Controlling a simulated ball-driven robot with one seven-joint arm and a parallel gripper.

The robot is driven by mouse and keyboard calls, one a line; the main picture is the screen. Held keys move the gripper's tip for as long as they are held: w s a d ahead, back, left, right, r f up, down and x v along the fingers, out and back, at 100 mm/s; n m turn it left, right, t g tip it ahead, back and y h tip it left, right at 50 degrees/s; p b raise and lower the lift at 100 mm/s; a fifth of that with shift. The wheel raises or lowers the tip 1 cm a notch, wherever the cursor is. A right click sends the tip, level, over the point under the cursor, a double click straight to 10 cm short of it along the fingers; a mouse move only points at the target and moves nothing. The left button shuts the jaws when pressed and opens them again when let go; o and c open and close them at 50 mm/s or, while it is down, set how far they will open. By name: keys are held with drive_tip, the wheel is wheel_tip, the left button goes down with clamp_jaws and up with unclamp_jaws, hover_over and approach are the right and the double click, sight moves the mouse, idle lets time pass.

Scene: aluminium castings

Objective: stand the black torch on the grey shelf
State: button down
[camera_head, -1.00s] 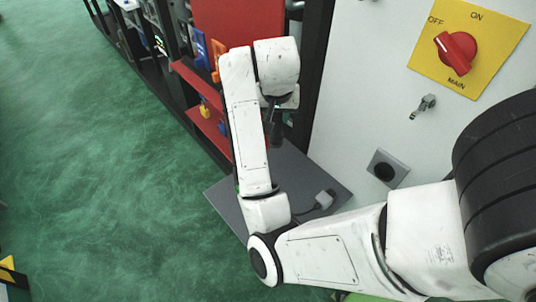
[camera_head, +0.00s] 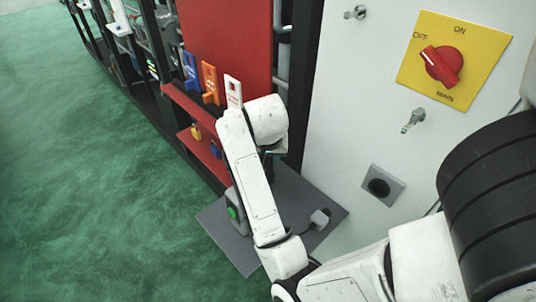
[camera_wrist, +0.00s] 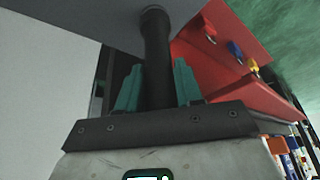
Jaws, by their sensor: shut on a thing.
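The black torch (camera_wrist: 157,50) shows in the wrist view between the teal fingers of my gripper (camera_wrist: 157,82). The gripper is shut on it. The torch's far end overlaps the grey shelf (camera_wrist: 75,12) at the top of that view; I cannot tell whether they touch. In the head view the grey shelf (camera_head: 298,197) juts out low beside the white panel. My gripper is over its back part there, mostly hidden behind my arm, and the torch is not clearly visible.
A grey box with a green button (camera_head: 233,212) stands at the shelf's left, partly behind my arm. A grey plug (camera_head: 319,218) lies on the shelf's right part. A red rack (camera_head: 200,110) with blue, orange and white tags stands behind. A socket (camera_head: 381,186) is on the panel.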

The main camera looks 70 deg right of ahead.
drive_tip(key=c, duration=0.7)
unclamp_jaws()
drive_tip(key=shift+c, duration=0.2)
drive_tip(key=p+v, duration=0.5)
drive_tip(key=v, duration=0.7)
drive_tip(key=shift+p, duration=0.35)
drive_tip(key=shift+r, duration=0.1)
